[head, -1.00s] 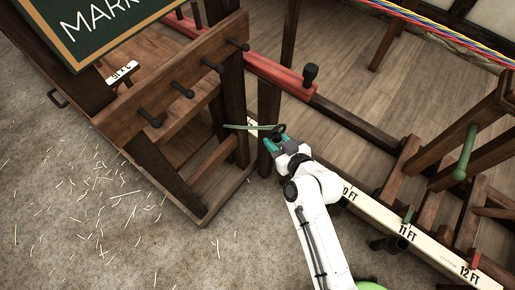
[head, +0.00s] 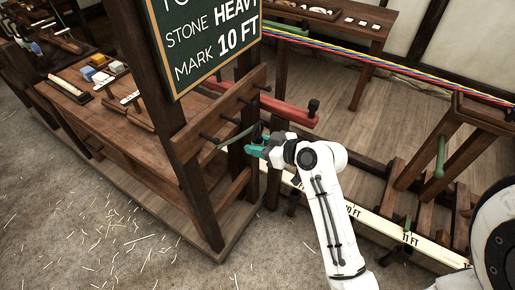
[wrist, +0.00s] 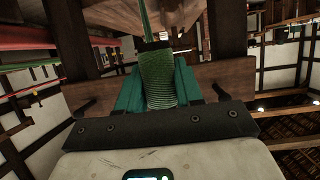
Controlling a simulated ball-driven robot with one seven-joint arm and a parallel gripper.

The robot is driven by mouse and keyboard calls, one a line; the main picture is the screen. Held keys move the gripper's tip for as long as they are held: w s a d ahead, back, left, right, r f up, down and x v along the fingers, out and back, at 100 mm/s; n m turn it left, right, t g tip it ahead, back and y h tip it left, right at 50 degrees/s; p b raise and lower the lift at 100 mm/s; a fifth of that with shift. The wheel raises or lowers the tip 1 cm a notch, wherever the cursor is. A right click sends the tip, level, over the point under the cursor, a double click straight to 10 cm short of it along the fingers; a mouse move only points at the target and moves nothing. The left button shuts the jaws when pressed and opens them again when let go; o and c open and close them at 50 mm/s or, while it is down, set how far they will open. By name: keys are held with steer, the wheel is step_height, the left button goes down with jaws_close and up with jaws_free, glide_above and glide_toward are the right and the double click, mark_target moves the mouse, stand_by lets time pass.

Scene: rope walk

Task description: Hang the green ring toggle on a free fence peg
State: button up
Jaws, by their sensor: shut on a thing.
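My gripper (head: 256,152) is shut on the green ring toggle (head: 236,136), which shows as a thin green bar seen nearly edge-on in the head view. In the wrist view, a ridged green grip (wrist: 158,80) sits between my teal fingers (wrist: 130,92), with a thin green strip beyond it. The wooden peg rail (head: 186,148) carries several dark pegs, including a near peg (head: 208,138) and a farther peg (head: 252,101). The toggle is in front of the rail, close to the pegs. I cannot tell whether it touches one. The pegs in view look bare.
A green chalkboard (head: 205,45) stands above the rail. A wooden stall table (head: 100,125) lies left. A red beam (head: 290,112) runs behind the rail. A measuring board (head: 385,228) and a frame with a green pin (head: 439,160) are right. The straw-strewn floor is open in front.

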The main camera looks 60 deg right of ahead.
steer(key=r+b+x, duration=0.1)
steer(key=x, duration=0.8)
steer(key=shift+w+a+r, duration=0.15)
steer(key=shift+w+r, duration=0.2)
steer(key=shift+w, duration=0.1)
stand_by(0.6)
stand_by(0.5)
steer(key=o, duration=1.1)
steer(key=b+v, duration=0.2)
steer(key=v, duration=0.8)
steer(key=shift+s+r, duration=0.15)
steer(key=shift+s, duration=0.25)
